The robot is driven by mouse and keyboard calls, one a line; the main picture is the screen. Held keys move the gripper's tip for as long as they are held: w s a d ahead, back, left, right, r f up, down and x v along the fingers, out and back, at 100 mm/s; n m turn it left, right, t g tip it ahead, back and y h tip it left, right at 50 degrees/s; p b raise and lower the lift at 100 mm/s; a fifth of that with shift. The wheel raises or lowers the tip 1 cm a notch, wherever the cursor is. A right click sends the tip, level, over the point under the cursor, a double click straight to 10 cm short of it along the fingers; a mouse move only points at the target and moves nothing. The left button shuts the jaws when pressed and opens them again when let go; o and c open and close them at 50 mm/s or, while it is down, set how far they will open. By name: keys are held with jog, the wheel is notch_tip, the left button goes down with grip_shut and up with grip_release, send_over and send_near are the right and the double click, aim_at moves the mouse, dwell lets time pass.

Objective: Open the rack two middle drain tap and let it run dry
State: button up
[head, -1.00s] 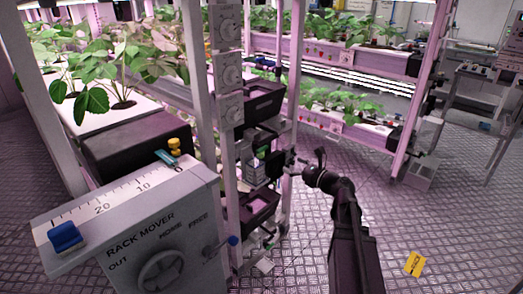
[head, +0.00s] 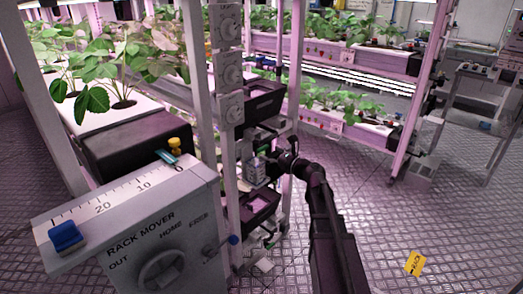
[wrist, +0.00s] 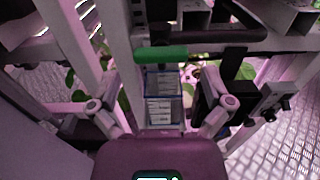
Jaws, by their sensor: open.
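A green bar-shaped handle (wrist: 160,54), which looks like a tap lever, lies crosswise just beyond my gripper in the wrist view. Below it is a clear box with white labels (wrist: 163,100), between the fingers in the picture. My gripper (wrist: 162,118) is open, with a finger on each side of that box; I cannot tell whether either touches it. In the head view my gripper (head: 272,166) reaches into the rack's end at mid height, and the handle cannot be made out there. Whether water runs is not visible.
A black tray (head: 264,100) sits above my gripper and another black tray (head: 260,208) below it. Rack posts (wrist: 70,40) stand close on the left. The grey rack mover box (head: 150,245) is at front left. The floor (head: 430,220) at right is mostly clear.

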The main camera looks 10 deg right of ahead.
aim_at(264, 150)
jog(key=shift+x, duration=1.8)
jog(key=c, duration=1)
jog(key=shift+o, duration=0.2)
jog(key=shift+a, duration=0.2)
jog(key=shift+d, duration=0.1)
